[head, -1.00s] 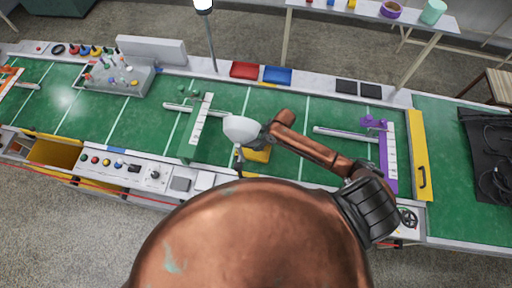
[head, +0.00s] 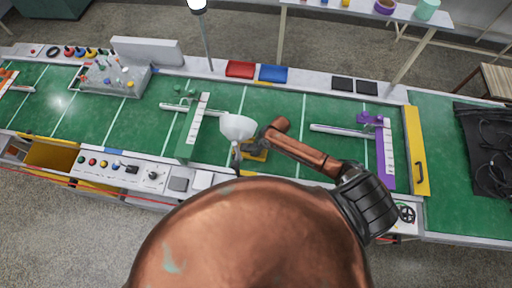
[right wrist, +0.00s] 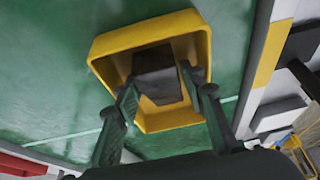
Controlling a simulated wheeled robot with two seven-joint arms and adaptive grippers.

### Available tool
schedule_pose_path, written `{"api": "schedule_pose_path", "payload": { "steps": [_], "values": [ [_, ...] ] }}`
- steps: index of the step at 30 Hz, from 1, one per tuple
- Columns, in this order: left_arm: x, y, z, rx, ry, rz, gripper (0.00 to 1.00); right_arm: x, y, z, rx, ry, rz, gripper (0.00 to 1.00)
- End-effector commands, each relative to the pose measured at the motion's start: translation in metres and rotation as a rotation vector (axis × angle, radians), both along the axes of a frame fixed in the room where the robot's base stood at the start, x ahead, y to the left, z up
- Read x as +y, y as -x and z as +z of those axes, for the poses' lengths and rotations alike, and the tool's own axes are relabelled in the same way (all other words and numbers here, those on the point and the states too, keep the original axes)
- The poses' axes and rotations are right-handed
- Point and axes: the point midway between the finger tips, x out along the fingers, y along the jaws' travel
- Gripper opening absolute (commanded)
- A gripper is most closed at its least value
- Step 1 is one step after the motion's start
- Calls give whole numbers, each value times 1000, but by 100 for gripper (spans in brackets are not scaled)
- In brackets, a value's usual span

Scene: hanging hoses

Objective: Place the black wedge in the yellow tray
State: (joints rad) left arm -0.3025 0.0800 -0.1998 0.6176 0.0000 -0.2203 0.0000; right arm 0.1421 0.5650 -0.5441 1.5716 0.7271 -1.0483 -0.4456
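The yellow tray (right wrist: 110,47) fills the upper middle of the right wrist view. In the head view the yellow tray (head: 256,154) lies on the green bench, partly hidden by my right arm. The black wedge (right wrist: 156,72) is over the tray's inside, between the two fingers of my right gripper (right wrist: 158,78). The fingers appear to touch its sides. I cannot tell whether the wedge rests on the tray floor. In the head view my right gripper (head: 238,155) is beside the tray and the wedge is not clear. My left gripper is not in view.
A green stand (head: 190,132) is left of the tray and a purple stand (head: 386,152) to its right. Red (head: 240,69) and blue (head: 273,73) trays sit along the far edge. A control panel (head: 130,172) is on the near edge. Green bench between stands is mostly clear.

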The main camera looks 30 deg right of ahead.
Motion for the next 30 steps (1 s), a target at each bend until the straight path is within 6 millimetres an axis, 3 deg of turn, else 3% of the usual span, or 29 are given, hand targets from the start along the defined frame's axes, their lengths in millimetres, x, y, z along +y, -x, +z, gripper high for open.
{"api": "schedule_pose_path", "payload": {
  "steps": [11, 24, 30],
  "values": [
    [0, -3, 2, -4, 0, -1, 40, -2, 0, 7, -2, 0, -1, 39],
    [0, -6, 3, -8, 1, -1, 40, -26, 21, 84, -1, 1, 1, 39],
    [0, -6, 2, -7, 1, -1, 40, -34, 27, 107, 0, 0, 1, 39]
  ]
}}
